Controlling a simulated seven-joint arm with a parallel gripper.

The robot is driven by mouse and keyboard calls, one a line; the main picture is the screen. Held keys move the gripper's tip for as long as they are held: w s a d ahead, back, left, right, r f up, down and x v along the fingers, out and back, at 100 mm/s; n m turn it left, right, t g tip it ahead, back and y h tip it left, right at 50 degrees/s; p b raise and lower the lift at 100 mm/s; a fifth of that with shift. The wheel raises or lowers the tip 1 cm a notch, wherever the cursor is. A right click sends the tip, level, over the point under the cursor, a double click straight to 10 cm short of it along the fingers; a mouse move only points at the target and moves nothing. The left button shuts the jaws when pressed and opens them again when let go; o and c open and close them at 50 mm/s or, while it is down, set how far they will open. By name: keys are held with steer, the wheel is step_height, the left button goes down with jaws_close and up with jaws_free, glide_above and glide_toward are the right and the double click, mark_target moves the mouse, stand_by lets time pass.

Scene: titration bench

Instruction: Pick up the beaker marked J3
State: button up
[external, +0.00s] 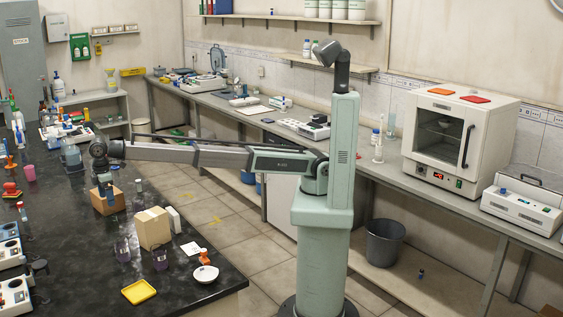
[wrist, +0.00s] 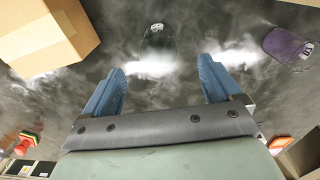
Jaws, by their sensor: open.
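Two small purplish beakers stand on the dark bench in the external view, one at the left (external: 122,250) and one at the right (external: 160,258); their marks are too small to read. In the wrist view a dark, see-through vessel (wrist: 157,44) with a small pale mark lies ahead between my fingers. A purple beaker (wrist: 287,48) with a white label is at the upper right; I cannot read the label surely, so I cannot tell which is J3. My gripper (external: 108,190) is open and empty above the bench; its blue fingers (wrist: 161,70) are apart, touching neither vessel.
A small cardboard box (external: 107,201) is close by my gripper, and a taller box (external: 152,229) stands by the beakers. A cardboard box (wrist: 45,30) fills the wrist view's upper left. A yellow tray (external: 139,292) and white bowl (external: 206,274) are near the bench edge.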

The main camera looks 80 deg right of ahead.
mark_target(111, 218)
step_height(111, 218, down, 11)
steer(key=shift+w+d+f, duration=0.1)
steer(key=shift+d+f, duration=0.05)
stand_by(0.5)
steer(key=shift+c, duration=0.4)
steer(key=c, duration=1)
